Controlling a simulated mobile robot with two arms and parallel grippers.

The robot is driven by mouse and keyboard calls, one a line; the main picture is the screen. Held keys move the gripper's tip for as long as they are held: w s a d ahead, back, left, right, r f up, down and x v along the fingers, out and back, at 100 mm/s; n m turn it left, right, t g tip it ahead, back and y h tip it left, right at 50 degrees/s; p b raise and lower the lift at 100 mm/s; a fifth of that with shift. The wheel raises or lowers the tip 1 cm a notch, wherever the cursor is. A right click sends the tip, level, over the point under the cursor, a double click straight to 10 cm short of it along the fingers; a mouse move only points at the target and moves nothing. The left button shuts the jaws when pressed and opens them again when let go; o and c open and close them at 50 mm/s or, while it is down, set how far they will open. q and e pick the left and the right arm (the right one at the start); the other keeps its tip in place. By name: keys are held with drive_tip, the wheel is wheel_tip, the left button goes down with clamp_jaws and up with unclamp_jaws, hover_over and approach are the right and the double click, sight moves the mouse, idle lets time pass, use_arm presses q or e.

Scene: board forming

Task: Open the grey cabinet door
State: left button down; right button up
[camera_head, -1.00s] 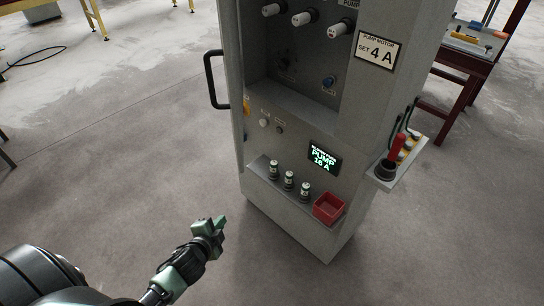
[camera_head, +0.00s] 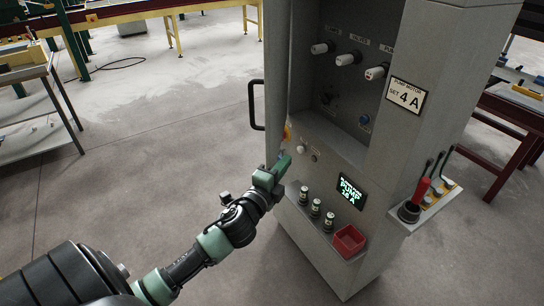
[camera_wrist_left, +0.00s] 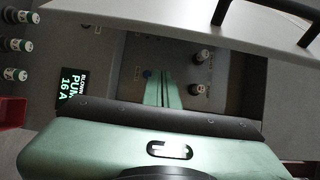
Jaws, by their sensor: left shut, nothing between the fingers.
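The grey cabinet (camera_head: 420,150) stands right of centre in the head view, its recessed front panel exposed. The grey door (camera_head: 278,75) shows as a narrow upright panel at its left edge, standing out from the front and seen nearly edge-on. A black handle (camera_head: 254,105) is on the door's left face. It also shows at top right in the wrist view (camera_wrist_left: 262,12). My left gripper (camera_head: 283,164) is shut and empty, close to the lower left of the front, below and right of the handle. Whether it touches the door is unclear. My right gripper is out of view.
A ledge below the panel holds several small cylinders (camera_head: 316,209) and a red bin (camera_head: 348,241). A side shelf (camera_head: 425,209) with a red-handled tool juts out at right. Tables stand at far left and right. Floor left of the cabinet is clear.

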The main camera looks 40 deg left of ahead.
sight(271, 161)
use_arm(q)
drive_tip(key=a, duration=0.1)
drive_tip(key=a+p, duration=0.1)
drive_tip(key=a, duration=0.1)
drive_tip(key=shift+s+a, duration=0.3)
drive_tip(key=shift+a, duration=0.1)
drive_tip(key=shift+f, duration=0.1)
